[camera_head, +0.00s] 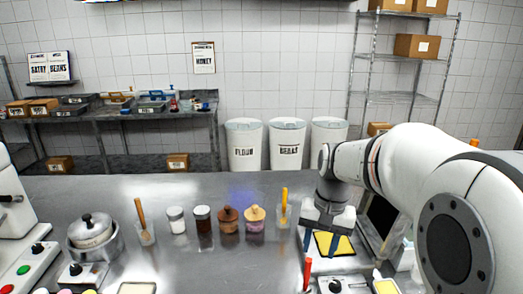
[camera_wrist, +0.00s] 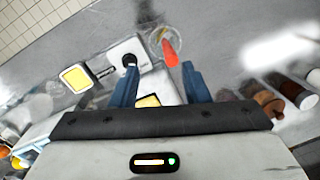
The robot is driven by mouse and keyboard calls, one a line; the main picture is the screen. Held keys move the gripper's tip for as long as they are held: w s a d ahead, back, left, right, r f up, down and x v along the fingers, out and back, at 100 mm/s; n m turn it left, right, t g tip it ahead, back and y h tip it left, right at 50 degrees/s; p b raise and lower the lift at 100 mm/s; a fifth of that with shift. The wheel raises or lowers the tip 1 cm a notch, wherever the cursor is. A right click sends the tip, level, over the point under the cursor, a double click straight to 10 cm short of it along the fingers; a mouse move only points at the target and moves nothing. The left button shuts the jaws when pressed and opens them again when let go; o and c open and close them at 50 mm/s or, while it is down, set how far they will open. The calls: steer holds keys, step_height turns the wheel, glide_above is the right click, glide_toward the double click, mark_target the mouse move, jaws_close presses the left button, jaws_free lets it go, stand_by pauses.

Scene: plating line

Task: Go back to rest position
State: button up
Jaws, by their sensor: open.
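My gripper (camera_head: 320,246) points down at the right side of the steel table, its two blue fingers spread apart. It also shows in the wrist view (camera_wrist: 159,70), with nothing held between the fingers. A yellow square in a pale frame (camera_head: 342,245) lies below and beside the fingers. A yellow patch (camera_wrist: 148,101) shows between the fingers in the wrist view. Whether the fingers touch anything cannot be told. My arm comes in from the right side of the head view.
Jars (camera_head: 203,221), a yellow-handled tool (camera_head: 284,203) and a pot (camera_head: 92,232) stand leftward. The table (camera_head: 160,188) is clear behind the jars.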

steer(key=s+a+n+t+h, duration=0.1)
steer(key=s+n+t, duration=0.2)
steer(key=s, duration=1)
steer(key=shift+s+f+n+t, duration=0.25)
steer(key=shift+f+n+t, duration=0.05)
steer(key=shift+f+n, duration=0.1)
steer(key=shift+a+r, duration=0.1)
